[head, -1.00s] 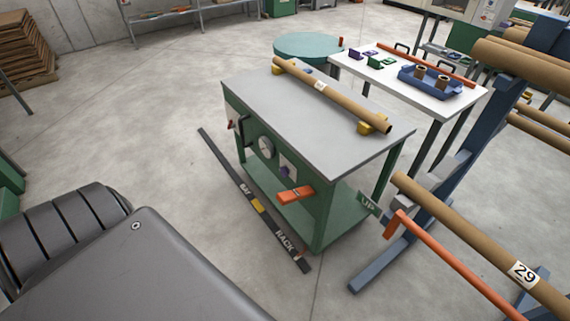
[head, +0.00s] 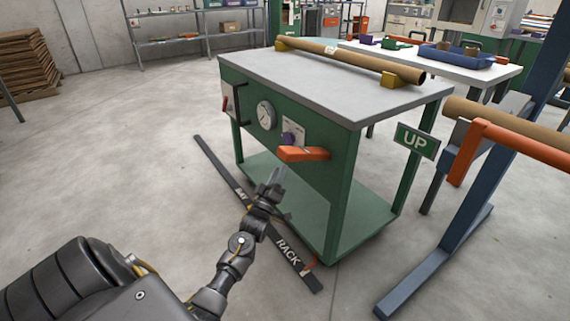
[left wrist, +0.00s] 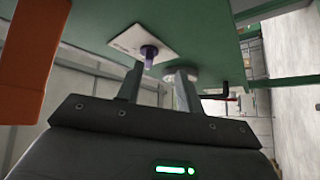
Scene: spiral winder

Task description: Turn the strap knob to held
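My left gripper (head: 275,178) is below and a little left of the knob in the head view, apart from the panel. In the left wrist view its two fingers (left wrist: 158,85) are spread with nothing between them. My right gripper is not in view.
An orange lever (head: 303,154) juts out just below and right of the knob; it also shows large in the left wrist view (left wrist: 22,60). A round dial (head: 266,115) is left of the knob. A cardboard tube (head: 345,57) rests on the bench top. A blue stand (head: 480,215) is at right.

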